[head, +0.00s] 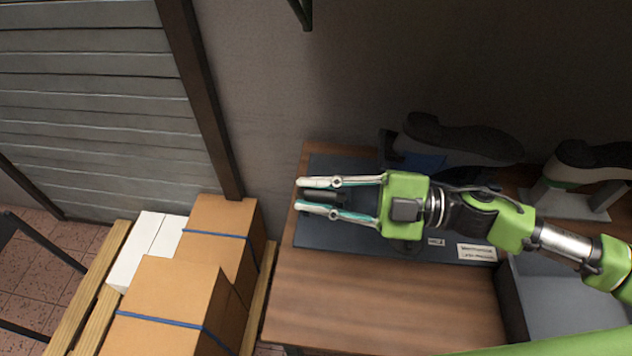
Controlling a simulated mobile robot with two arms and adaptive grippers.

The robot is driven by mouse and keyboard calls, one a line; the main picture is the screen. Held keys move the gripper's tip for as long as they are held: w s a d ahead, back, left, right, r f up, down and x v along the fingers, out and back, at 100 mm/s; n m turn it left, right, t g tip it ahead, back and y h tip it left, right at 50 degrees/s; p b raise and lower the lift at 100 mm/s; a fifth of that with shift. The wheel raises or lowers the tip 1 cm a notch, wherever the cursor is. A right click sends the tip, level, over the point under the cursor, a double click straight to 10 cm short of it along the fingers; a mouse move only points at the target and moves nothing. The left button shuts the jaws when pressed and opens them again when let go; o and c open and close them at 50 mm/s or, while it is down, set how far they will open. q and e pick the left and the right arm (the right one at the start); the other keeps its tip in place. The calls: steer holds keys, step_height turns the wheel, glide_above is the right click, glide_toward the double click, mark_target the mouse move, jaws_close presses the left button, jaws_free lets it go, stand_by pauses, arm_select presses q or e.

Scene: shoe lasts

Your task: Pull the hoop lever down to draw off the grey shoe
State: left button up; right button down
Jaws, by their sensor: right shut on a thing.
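A dark grey shoe (460,138) sits sole up at the back of the table, in shadow, on a dark stand whose details I cannot make out. My right gripper (301,195) reaches in from the right with its fingers pointing left, above the left part of a dark base plate (306,228). It is shut on a dark bar (323,195), which looks like part of the hoop lever. The rest of the lever is hidden behind the gripper and arm or lost in the shadow. My left gripper is not in view.
Another dark shoe (592,155) sits on a light stand (567,198) at the right. A grey bin (560,300) is at the front right, beside white labels (477,252). The wooden tabletop (385,300) is clear in front. Strapped cartons (170,295) stand on a pallet at left.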

stand_by(0.3)
steer(key=c, duration=1.9)
jaws_free()
steer(key=s+d, duration=0.2)
steer(key=d, duration=0.9)
steer(key=shift+s+d, duration=0.25)
steer(key=shift+d, duration=0.15)
